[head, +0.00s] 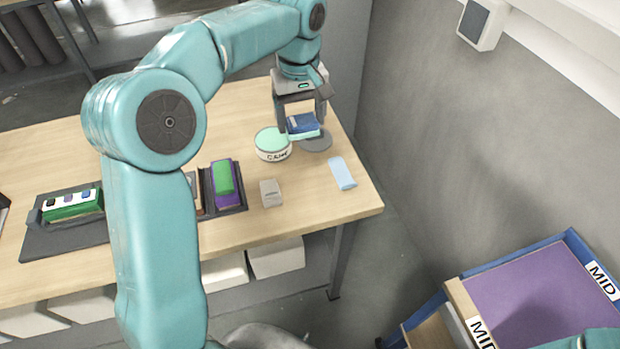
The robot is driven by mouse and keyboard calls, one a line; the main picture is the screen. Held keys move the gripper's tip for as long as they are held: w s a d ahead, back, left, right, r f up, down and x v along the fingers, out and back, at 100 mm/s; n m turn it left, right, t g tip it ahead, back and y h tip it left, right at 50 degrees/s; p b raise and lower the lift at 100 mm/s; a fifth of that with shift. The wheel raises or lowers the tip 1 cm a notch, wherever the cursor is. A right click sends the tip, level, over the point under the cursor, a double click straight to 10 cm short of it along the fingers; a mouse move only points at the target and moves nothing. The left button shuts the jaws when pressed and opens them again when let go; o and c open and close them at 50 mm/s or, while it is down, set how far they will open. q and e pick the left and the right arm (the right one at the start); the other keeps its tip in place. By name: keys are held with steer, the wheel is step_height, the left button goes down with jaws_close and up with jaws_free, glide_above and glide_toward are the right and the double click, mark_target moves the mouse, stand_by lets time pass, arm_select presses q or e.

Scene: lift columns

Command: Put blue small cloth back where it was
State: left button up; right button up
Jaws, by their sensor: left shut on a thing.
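My left gripper (303,128) points down over the far right part of the wooden table. It is shut on a small dark blue folded cloth (303,122) with a paler greenish lower edge. The cloth is over or just beside a flat grey disc (318,144); I cannot tell whether it touches anything below. A round white tin with a mint-green lid (272,139) stands close on its left. A pale blue flat piece (342,173) lies apart near the table's right edge. My right gripper is out of view.
On the wooden table (262,226) are a small grey-beige block (270,193), a dark tray (229,199) with green and purple pieces, and another dark holder (65,240) at left. A blue-edged bin marked MID (540,290) stands lower right. A wall (480,130) rises beyond the table's right side.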

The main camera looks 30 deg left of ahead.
mark_target(303, 115)
arm_select(q)
steer(key=shift+w+d, duration=0.1)
steer(key=shift+w, duration=0.15)
steer(key=f, duration=0.2)
steer(key=w+f, duration=0.1)
steer(key=shift+a+f, duration=0.35)
steer(key=shift+f, duration=0.05)
steer(key=f, duration=1.2)
steer(key=shift+s, duration=0.2)
steer(key=shift+s+f, duration=0.15)
steer(key=shift+f, duration=0.05)
step_height(303, 115, down, 4)
steer(key=shift+f+p, duration=0.2)
steer(key=shift+p, duration=0.15)
steer(key=shift+s+d+r, duration=0.15)
steer(key=shift+r, duration=0.05)
steer(key=shift+f, duration=0.25)
steer(key=o, duration=0.9)
steer(key=shift+w, duration=0.3)
steer(key=shift+o, duration=0.2)
steer(key=shift+s+r, duration=0.2)
steer(key=shift+w+r, duration=0.1)
steer(key=shift+r, duration=0.1)
step_height(303, 115, up, 12)
steer(key=shift+f+b, duration=0.2)
steer(key=shift+b, duration=0.2)
